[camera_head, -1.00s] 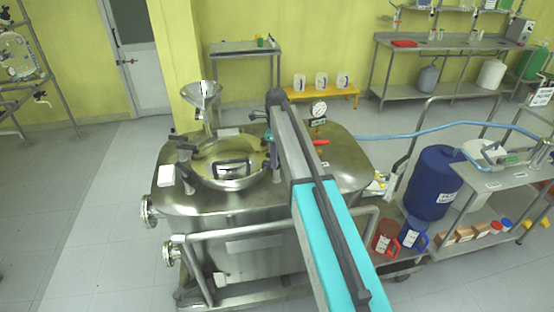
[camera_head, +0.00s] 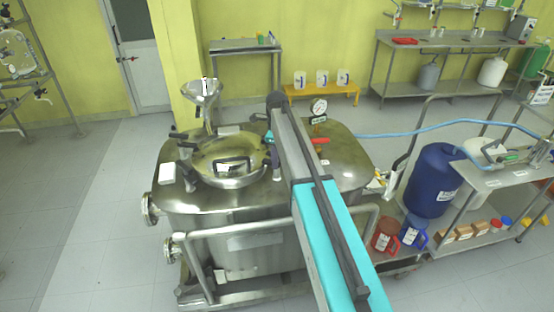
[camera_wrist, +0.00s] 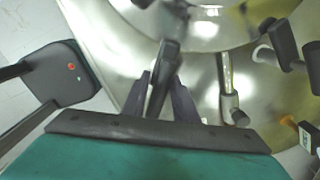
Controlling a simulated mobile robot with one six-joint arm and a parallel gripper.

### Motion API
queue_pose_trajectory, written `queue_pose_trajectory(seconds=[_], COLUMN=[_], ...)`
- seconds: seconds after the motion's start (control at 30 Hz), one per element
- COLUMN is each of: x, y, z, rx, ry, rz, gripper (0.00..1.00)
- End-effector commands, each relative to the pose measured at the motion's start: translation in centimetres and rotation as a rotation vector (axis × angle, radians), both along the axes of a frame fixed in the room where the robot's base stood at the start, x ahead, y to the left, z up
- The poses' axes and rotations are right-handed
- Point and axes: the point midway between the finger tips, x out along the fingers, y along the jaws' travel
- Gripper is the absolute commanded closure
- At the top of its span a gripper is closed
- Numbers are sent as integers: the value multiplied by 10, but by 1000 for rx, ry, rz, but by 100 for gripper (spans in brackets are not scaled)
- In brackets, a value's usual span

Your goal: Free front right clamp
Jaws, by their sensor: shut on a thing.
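The steel reactor's round lid (camera_head: 228,160) is down on the vessel top, with a handle across its middle. Dark clamps sit around its rim, one of them (camera_head: 180,137) at the back left. In the wrist view my gripper (camera_wrist: 172,85) is shut on a dark clamp handle (camera_wrist: 168,62) beside the lid rim. A metal rod (camera_wrist: 228,95) with a dark end lies to the right of it. In the head view my arm hides the fingers and the held clamp, at the lid's right side.
A steel funnel (camera_head: 203,95) and a pressure gauge (camera_head: 318,107) rise from the vessel top. A red handle (camera_head: 320,141) is right of my arm. A blue drum (camera_head: 434,180) and trolley stand further right.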

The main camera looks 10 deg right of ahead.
Motion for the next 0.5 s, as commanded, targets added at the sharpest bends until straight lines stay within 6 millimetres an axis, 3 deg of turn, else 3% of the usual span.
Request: queue_pose_trajectory(seconds=[0.5], x=[0], y=[-2], z=[0], rx=[-1], ry=[0], rz=[235], gripper=[99])
